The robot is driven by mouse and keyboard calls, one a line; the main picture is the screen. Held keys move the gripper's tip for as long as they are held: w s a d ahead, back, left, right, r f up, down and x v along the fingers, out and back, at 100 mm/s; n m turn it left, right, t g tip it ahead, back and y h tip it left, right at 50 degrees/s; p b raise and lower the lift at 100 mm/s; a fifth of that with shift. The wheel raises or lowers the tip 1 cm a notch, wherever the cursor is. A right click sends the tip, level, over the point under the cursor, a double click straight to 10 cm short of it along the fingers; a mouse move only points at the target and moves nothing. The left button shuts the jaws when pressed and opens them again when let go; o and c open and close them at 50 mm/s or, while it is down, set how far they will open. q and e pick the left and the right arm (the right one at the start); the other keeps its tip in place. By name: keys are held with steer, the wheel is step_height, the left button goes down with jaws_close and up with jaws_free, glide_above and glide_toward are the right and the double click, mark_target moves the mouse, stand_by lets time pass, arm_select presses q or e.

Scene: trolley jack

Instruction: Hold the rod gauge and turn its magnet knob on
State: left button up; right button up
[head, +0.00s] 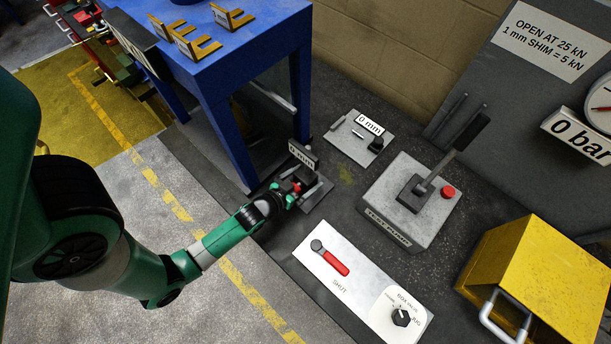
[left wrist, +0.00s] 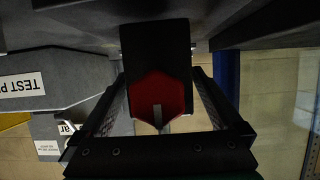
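A rod gauge with a small dark "0 mm" display (head: 303,155) stands on a light plate beside the blue stand, and its red magnet knob (head: 296,187) faces my left arm. My left gripper (head: 291,191) is at this gauge, low and close to the knob. In the left wrist view the red hexagonal knob (left wrist: 158,97) with a pale mark sits on a black body between my two fingers. Light gaps show beside the knob, so the fingers look open around it; the tips are partly hidden. My right gripper is not in view.
A second "0 mm" gauge plate (head: 358,140) lies behind. The test pump (head: 411,201) with its lever is to the right. A white valve panel (head: 350,287) with a red handle marked SHUT lies in front. The blue stand (head: 222,75) rises close behind the gripper. A yellow box (head: 540,275) is at right.

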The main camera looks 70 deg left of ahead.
arm_select(q)
steer(key=v, duration=1.2)
